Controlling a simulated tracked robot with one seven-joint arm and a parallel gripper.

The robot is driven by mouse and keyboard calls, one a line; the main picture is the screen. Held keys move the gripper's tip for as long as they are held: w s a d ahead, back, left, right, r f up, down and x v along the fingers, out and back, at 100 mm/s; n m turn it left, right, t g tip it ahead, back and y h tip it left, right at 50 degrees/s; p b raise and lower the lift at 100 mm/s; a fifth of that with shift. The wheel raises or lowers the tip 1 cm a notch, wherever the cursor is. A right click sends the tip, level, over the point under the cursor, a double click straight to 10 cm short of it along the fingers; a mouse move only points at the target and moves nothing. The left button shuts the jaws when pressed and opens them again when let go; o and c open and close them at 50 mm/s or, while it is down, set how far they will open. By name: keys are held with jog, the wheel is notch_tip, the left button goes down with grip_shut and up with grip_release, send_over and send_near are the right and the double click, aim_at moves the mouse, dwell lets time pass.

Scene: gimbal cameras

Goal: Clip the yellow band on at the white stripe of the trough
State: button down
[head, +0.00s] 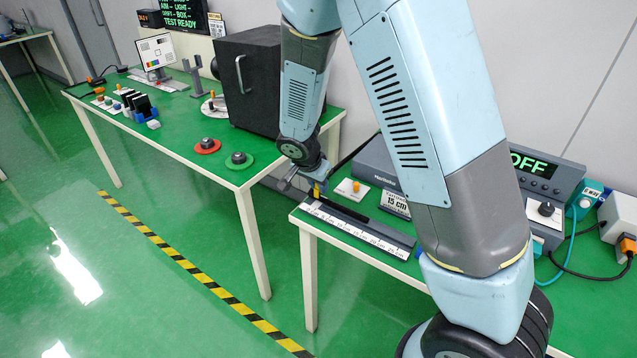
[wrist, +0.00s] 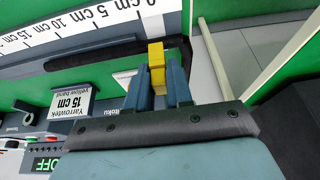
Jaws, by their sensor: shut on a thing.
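My gripper (wrist: 158,82) is shut on the yellow band (wrist: 156,62), a small yellow piece standing out between the blue-grey fingertips. In the head view the band (head: 317,191) shows below my gripper (head: 313,188), at the left end of the dark trough (head: 347,213). In the wrist view the trough (wrist: 105,52) runs along the ruler (wrist: 75,32), and the band overlaps its end near the 0 mark. I cannot tell whether band and trough touch. I cannot make out the white stripe in either view.
A card (wrist: 70,103) reads "yellow band 15 cm". A grey instrument (head: 374,163) stands behind the trough, with a white block with an orange knob (head: 352,189) between. A display reading OFF (head: 530,163) is at right. Another table with a black box (head: 250,80) stands left, across a gap.

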jog(key=shift+f, duration=0.75)
jog(key=c, duration=0.9)
grip_release()
jog(key=shift+c, duration=0.2)
jog(key=v, duration=1.3)
jog(key=shift+r, duration=0.3)
jog(key=shift+a, duration=0.1)
